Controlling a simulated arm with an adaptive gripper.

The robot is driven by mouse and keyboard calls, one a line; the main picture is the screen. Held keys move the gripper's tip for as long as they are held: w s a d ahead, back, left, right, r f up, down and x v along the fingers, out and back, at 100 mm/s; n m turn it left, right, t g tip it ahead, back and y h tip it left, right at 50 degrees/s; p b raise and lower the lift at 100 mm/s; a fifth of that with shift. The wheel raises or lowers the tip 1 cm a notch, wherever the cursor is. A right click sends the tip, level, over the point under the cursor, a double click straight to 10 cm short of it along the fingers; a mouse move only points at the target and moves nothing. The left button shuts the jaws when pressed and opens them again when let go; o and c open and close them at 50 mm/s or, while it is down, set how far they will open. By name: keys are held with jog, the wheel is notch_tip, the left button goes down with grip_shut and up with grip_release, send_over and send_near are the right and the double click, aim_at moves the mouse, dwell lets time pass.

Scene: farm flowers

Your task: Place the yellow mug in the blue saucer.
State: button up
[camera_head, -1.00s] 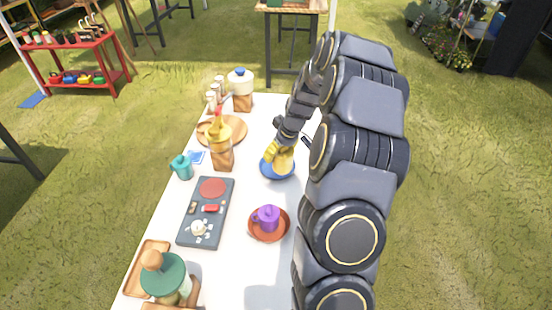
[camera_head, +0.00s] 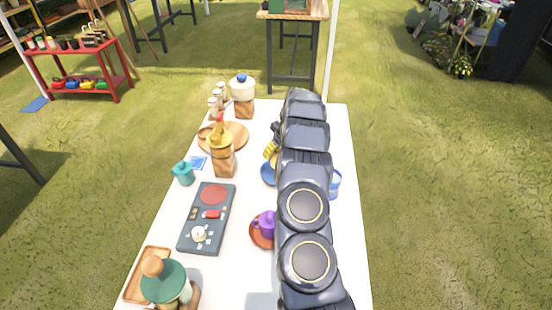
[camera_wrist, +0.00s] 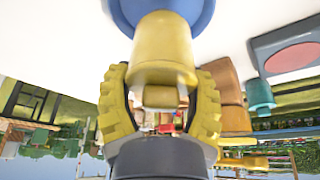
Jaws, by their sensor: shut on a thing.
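The yellow mug (camera_wrist: 163,45) is between the yellow ribbed fingers of my gripper (camera_wrist: 162,75) in the wrist view, and the gripper is shut on it. The blue saucer (camera_wrist: 195,12) lies just beyond the mug at the top of that view, partly covered by it. I cannot tell whether the mug touches the saucer. In the head view the saucer (camera_head: 267,175) shows only its left part beside my arm. A bit of yellow (camera_head: 270,151) shows just behind it, and my arm hides the rest.
A purple mug (camera_head: 266,224) on a red saucer (camera_head: 256,236) stands nearer, beside my arm. A grey stove (camera_head: 207,235), teal mug (camera_head: 183,173), yellow pot (camera_head: 221,150) and wooden plate (camera_head: 236,133) are left. A blue-white item (camera_head: 335,183) is right of my arm.

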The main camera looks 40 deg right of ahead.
jog(key=shift+s+x, duration=0.2)
jog(key=shift+x, duration=0.75)
jog(key=shift+s+x, duration=0.2)
jog(key=shift+x, duration=0.7)
jog(key=shift+d+f, duration=0.1)
jog(key=shift+f, duration=0.15)
jog(key=o, duration=1.2)
jog(key=shift+c, duration=0.2)
jog(key=v, duration=1.2)
jog(key=shift+r, duration=0.1)
